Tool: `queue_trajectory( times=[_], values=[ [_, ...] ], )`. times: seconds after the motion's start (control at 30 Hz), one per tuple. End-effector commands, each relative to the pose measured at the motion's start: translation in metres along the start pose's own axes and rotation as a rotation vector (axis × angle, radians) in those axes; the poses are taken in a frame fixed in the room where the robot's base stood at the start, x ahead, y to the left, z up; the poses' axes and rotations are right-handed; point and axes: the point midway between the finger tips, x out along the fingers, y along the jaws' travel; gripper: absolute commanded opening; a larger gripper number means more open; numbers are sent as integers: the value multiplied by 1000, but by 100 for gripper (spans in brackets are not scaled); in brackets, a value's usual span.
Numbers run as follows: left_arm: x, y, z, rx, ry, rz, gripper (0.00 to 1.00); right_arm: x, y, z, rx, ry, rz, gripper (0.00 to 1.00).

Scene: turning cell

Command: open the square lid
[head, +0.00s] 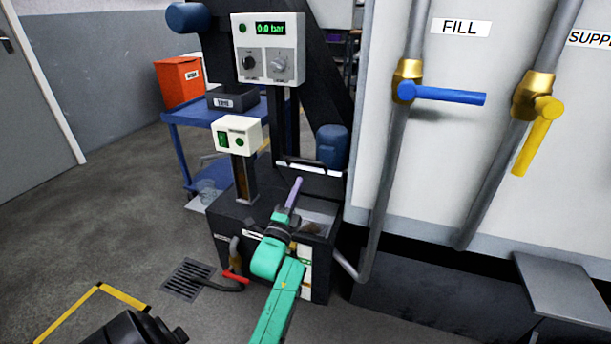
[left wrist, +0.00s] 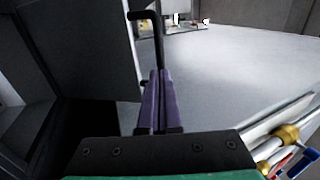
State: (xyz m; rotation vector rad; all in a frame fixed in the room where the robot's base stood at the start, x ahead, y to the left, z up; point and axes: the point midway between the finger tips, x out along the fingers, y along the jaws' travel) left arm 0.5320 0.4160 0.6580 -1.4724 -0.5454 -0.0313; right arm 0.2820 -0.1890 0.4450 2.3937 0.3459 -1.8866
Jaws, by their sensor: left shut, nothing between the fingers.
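The square lid (head: 318,184) is a dark panel standing raised at the back of the opening in the black tank. A bar handle (head: 310,167) runs along its upper edge. In the left wrist view a grey panel (left wrist: 85,45), which looks like the lid, fills the upper left, with a black bar handle (left wrist: 159,40) at its right edge. My left gripper (head: 297,184) has purple fingers, shut and empty, in front of the lid over the tank. The fingertips (left wrist: 156,75) appear close to the handle; contact cannot be told. My right gripper is not in view.
A gauge panel (head: 268,48) reads 0.0 bar. Pipes with a blue valve handle (head: 445,96) and a yellow one (head: 537,140) stand right. A red-handled drain valve (head: 236,277) sits low.

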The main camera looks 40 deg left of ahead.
Motion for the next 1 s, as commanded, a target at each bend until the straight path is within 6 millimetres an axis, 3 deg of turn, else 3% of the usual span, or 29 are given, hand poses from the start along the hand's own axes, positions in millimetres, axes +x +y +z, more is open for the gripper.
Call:
queue_trajectory(
  times=[0.1, 0.3, 0.77, 1.0],
  values=[
    [25, 1, 0, 0, 1, -3, 0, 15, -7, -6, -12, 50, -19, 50],
    [50, 1, 0, 0, 1, 0, 0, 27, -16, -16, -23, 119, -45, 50],
    [54, -1, 0, 0, 1, 2, 0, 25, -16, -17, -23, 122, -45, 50],
    [62, -6, 0, 1, 1, 31, 0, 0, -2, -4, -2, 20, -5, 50]
  ],
)
